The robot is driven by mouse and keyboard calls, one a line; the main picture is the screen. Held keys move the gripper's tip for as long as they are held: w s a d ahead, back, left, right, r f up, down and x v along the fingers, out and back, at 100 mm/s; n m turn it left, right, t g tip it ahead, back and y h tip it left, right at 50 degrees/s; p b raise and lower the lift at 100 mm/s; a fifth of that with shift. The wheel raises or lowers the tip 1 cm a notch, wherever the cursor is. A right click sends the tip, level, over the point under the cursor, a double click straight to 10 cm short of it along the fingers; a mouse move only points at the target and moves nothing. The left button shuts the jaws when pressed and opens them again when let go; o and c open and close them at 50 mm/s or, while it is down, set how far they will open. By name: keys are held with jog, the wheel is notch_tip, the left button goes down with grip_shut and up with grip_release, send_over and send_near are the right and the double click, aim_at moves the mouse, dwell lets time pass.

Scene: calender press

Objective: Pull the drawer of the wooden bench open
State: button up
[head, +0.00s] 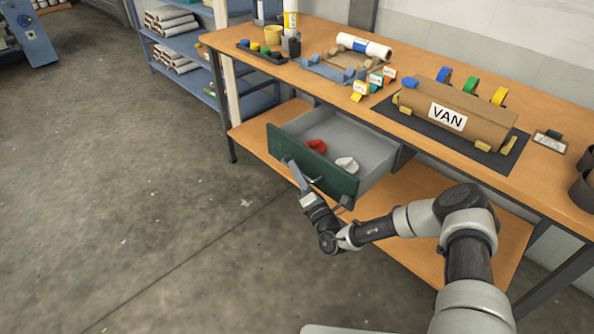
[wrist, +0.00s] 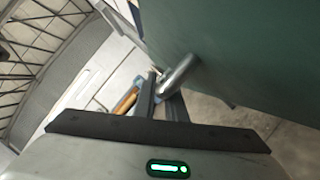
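The wooden bench (head: 330,92) has a drawer under its top. The drawer (head: 384,152) stands well out from the bench, its grey inside open to view. Its dark green front (head: 336,178) faces me and also shows in the wrist view (wrist: 240,50). The curved metal handle (wrist: 180,74) runs from the green front down between my gripper's fingers. My gripper (head: 298,178) is at the drawer front, with its fingers (wrist: 160,98) close together on the handle. The grip on the far side of the handle is hidden.
A red item (head: 317,146) and a white item (head: 347,164) lie in the drawer. A lower wooden shelf (head: 258,131) runs beneath it. A cardboard piece marked VAN (head: 465,105) lies on the bench top. The concrete floor (head: 150,200) to the left is clear.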

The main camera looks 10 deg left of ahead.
jog(key=o, duration=0.5)
jog(key=shift+c, duration=0.2)
jog(key=p+v, duration=0.2)
jog(key=v, duration=1.5)
jog(key=shift+d, duration=0.2)
jog(key=shift+s+r, duration=0.1)
jog(key=shift+s, duration=0.05)
